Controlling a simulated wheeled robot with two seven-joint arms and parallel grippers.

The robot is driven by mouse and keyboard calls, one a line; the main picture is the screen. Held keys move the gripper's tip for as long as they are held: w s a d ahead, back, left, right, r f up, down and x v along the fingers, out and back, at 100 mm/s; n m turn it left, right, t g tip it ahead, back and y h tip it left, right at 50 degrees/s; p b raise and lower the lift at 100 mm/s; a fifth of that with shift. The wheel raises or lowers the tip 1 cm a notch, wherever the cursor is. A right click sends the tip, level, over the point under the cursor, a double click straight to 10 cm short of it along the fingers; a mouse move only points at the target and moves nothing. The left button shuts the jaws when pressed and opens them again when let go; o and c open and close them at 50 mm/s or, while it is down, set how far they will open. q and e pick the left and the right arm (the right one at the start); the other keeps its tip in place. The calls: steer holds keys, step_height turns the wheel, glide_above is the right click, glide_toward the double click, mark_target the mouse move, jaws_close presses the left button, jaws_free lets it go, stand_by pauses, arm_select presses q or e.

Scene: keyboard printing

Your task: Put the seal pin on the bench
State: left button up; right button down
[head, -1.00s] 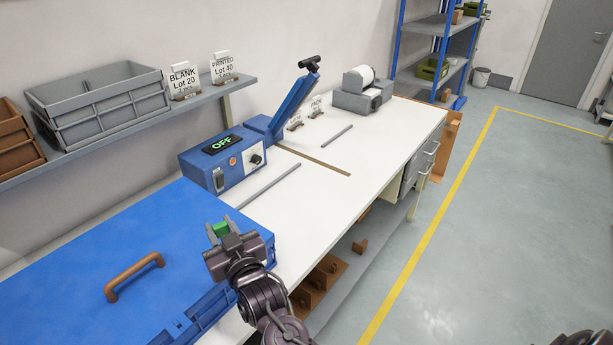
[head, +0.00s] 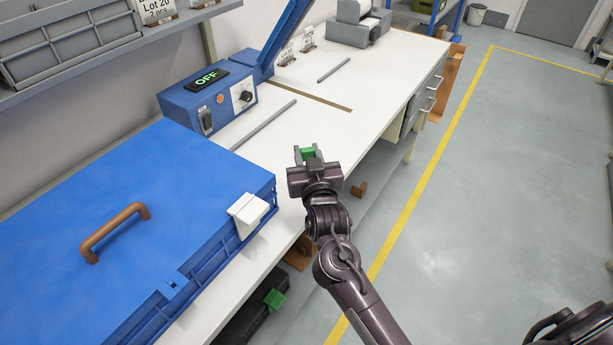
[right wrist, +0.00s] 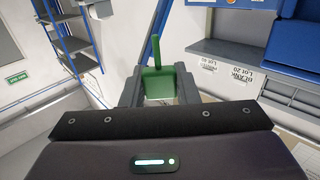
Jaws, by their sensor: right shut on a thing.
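The seal pin, a small green piece (head: 308,154), is held between the fingertips of my right gripper (head: 308,158). In the right wrist view the pin (right wrist: 158,84) shows as a green block with a thin stem pointing up, between the two grey fingers. The gripper appears over the front part of the white bench (head: 292,135), right of the blue crate; the pin appears clear of the surface. My left gripper is not in view.
A blue lidded crate (head: 180,180) with a brown handle and a white corner block (head: 250,213) covers the bench's near left. A blue sealer (head: 208,100) reading OFF and grey rods lie behind. A dark case with a green piece (head: 275,298) sits below. The bench middle is mostly clear.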

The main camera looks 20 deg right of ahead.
step_height(320, 180, down, 7)
steer(key=shift+r, duration=0.1)
step_height(320, 180, down, 4)
steer(key=shift+r, duration=0.25)
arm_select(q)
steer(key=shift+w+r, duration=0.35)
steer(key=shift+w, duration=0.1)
arm_select(e)
steer(key=shift+f, duration=0.2)
steer(key=c, duration=1.1)
jaws_free()
steer(key=shift+r, duration=0.1)
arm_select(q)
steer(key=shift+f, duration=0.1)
